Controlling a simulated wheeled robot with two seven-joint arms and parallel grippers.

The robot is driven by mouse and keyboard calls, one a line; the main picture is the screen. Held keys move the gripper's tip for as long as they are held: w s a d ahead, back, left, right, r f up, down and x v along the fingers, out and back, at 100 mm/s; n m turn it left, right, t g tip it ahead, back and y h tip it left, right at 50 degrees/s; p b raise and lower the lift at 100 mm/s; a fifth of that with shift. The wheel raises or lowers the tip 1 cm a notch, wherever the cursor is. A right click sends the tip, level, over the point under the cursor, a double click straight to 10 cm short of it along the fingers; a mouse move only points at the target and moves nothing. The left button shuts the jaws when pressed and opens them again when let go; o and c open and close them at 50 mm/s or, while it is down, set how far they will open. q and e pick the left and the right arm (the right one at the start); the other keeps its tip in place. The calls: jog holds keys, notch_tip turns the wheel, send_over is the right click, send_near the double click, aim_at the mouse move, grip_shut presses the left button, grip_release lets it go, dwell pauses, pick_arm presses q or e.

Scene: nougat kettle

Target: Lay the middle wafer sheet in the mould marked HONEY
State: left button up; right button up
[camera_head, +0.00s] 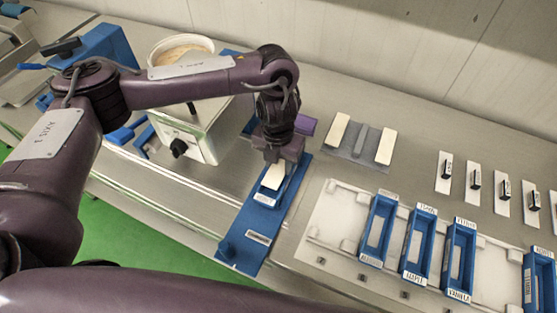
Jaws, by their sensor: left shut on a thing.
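My left gripper (282,163) points down over a blue mould (290,188) and is shut on a pale wafer sheet (272,178). The sheet is partly hidden by the fingers; I cannot tell whether it touches the mould floor. The mould has a white label (263,200) at its near end, too small to read surely. It stands on a long blue board (245,238). A grey holder (361,143) to the right has one pale wafer sheet (340,132) at its left and another (386,147) at its right; its middle place is bare. My right gripper is not in view.
Several labelled blue moulds, one here (414,243), stand on a pale rack at the right. Several white strips with black handles, one here (444,177), lie behind them. A pale kettle unit (196,135) stands left of the gripper.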

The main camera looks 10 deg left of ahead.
pick_arm(q)
jog(key=shift+f+b, duration=0.4)
jog(key=shift+f, duration=0.15)
dwell(0.9)
jog(key=o, duration=1)
jog(key=shift+o, duration=0.4)
jog(key=o, duration=0.3)
notch_tip(320, 180, up, 8)
jog(key=p, duration=0.7)
jog(key=shift+r+p, duration=0.1)
jog(key=shift+p, duration=0.25)
